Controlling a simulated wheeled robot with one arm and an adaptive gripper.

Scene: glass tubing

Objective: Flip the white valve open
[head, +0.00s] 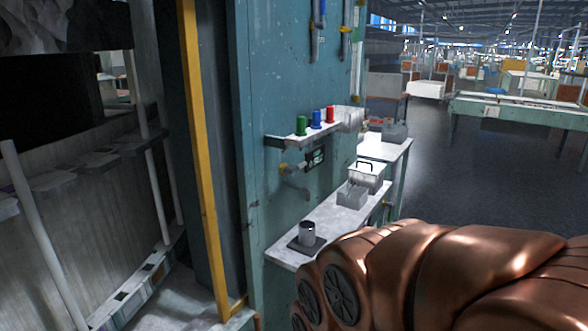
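I cannot clearly make out a white valve in the head view. A small grey pipe fitting (294,186) is mounted on the teal panel (276,80), left of a small dark display (316,157). A yellowish part (284,168) sits at its upper left. Any valve handle there is too small to tell its position. My copper-coloured arm fills the lower right, in front of the shelf. My gripper is not in view, so its state does not show.
Green, blue and red knobs (330,114) stand on a small upper shelf. A grey lower shelf (340,217) holds a metal cup (307,232) and a grey box (351,194). A yellow post (205,170) stands left of the panel. Open floor (455,185) lies right.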

